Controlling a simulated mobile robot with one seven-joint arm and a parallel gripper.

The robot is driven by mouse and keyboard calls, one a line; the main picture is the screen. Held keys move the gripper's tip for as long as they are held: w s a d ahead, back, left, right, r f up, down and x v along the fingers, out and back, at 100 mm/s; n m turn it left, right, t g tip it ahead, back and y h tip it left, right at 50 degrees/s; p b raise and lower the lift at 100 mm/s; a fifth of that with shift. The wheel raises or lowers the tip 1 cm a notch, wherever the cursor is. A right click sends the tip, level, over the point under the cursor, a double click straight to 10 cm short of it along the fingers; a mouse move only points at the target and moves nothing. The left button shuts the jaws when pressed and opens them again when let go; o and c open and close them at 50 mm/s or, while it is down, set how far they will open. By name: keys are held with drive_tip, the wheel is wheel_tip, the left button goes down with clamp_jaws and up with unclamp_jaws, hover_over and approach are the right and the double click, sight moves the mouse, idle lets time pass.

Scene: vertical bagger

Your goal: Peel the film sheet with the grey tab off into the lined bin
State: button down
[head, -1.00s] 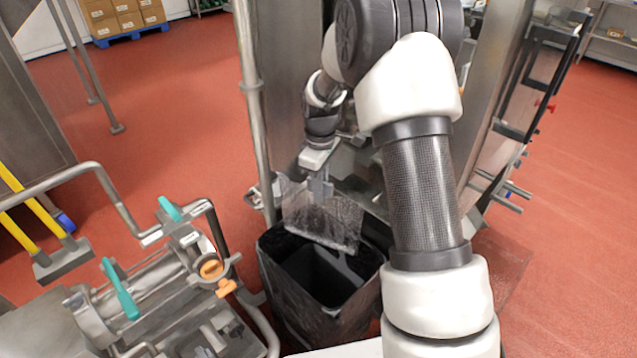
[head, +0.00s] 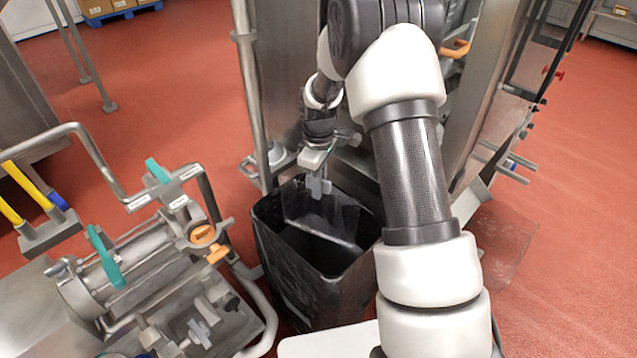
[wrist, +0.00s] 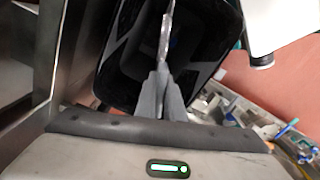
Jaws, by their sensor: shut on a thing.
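My gripper (head: 318,187) is at the far rim of the black lined bin (head: 290,288), fingers pointing down. The clear film sheet (head: 322,222) hangs from the fingers and its lower part is inside the bin mouth. In the wrist view my gripper (wrist: 163,82) is shut on the sheet (wrist: 166,40), which shows edge-on as a thin pale strip over the dark bin (wrist: 205,35). The grey tab cannot be told apart from the grey fingers.
A steel pipe assembly with teal handles (head: 106,258) stands left of the bin. A steel upright post (head: 250,110) rises behind the bin. The steel machine frame (head: 285,90) is close behind my gripper. Another clear sheet (head: 500,245) shows low on the right.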

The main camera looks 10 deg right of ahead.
drive_tip(key=shift+f, duration=0.5)
drive_tip(key=c, duration=1.8)
unclamp_jaws()
drive_tip(key=shift+o, duration=0.2)
drive_tip(key=shift+r, duration=0.1)
wheel_tip(320, 180, up, 17)
drive_tip(key=p, duration=0.1)
drive_tip(key=shift+r, duration=0.15)
